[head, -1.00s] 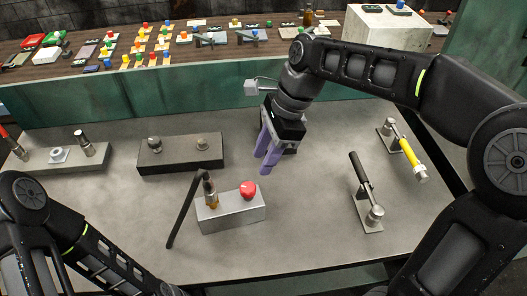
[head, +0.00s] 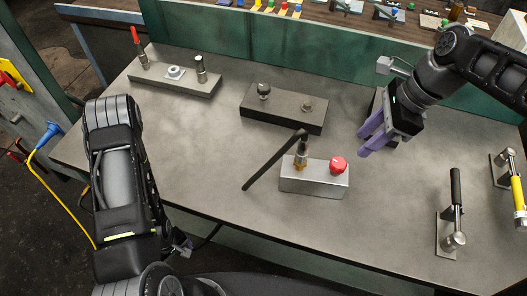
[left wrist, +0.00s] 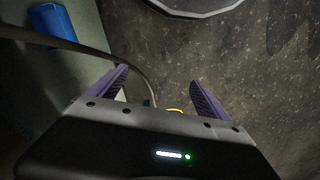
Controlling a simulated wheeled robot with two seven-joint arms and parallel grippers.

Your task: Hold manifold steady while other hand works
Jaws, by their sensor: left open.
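The likely manifold, a grey metal block (head: 314,178), stands on the table with a brass valve (head: 301,155), a long black lever (head: 272,162) and a red knob (head: 338,164). My right gripper (head: 364,143) is behind it and to its right, apart from it, its purple fingers parted and empty. My left arm reaches up along the table's left side; its gripper cannot be made out in the head view. In the left wrist view my left gripper (left wrist: 160,80) is open and empty, with dark floor beyond it. The manifold is not in that view.
Toggle clamps with a black handle (head: 456,190) and a yellow handle (head: 517,192) are at the right. A blue plug (head: 47,134) with a yellow cable hangs at the left. The table's front left is clear.

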